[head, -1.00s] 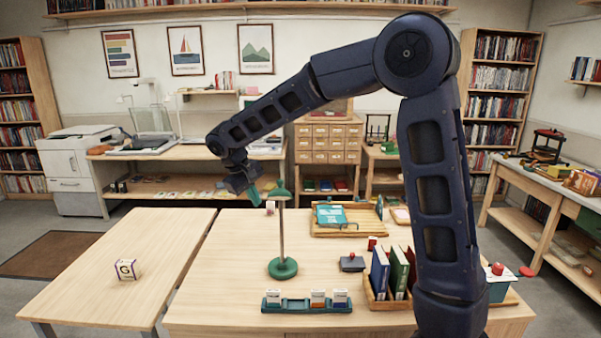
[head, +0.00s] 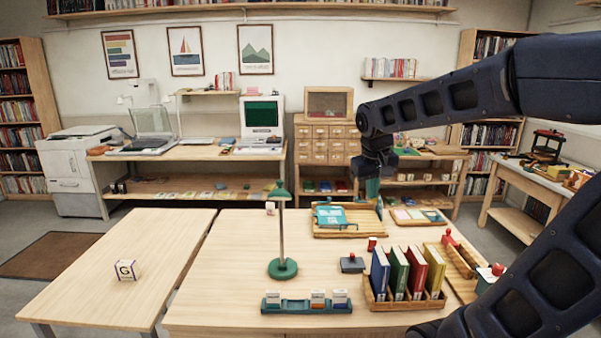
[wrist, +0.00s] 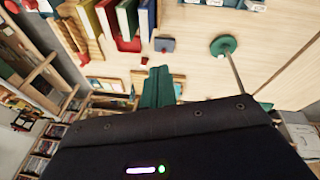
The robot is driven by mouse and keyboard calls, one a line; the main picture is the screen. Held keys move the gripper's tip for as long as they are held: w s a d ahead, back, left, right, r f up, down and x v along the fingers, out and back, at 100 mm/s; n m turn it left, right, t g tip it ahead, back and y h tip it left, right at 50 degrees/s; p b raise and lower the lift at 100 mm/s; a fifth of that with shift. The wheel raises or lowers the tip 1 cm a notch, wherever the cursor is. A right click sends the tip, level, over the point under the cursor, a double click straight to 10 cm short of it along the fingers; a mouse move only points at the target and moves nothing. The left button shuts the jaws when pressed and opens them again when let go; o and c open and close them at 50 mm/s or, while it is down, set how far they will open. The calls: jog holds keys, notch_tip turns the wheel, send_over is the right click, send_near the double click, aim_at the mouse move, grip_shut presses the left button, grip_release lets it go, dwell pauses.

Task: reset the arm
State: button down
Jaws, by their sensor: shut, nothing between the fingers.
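My gripper (head: 372,187) hangs in the air in the head view, over the back right of the main table, near the wooden tray (head: 345,233). Its teal fingers point down and are shut with nothing between them. The wrist view shows the same shut fingers (wrist: 158,87) above the table. My arm reaches in from the right edge of the head view and hides part of the shelves behind. The gripper appears apart from the things on the table.
A green lamp (head: 282,268) stands mid-table. A wooden rack (head: 378,304) of coloured books, a grey stamp-like block (head: 352,263) and a card holder (head: 290,307) are nearby. A lettered cube (head: 126,269) sits on the left table. The front left of the main table is clear.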

jog(key=s+d+f+m+t+y, duration=0.1)
jog(key=s+d+f+m, duration=0.2)
jog(key=s+d, duration=0.5)
jog(key=shift+s+d+t, duration=0.3)
jog(key=shift+s+d, duration=0.1)
jog(key=shift+s, duration=0.35)
jog(key=shift+r, duration=0.1)
dwell(1.0)
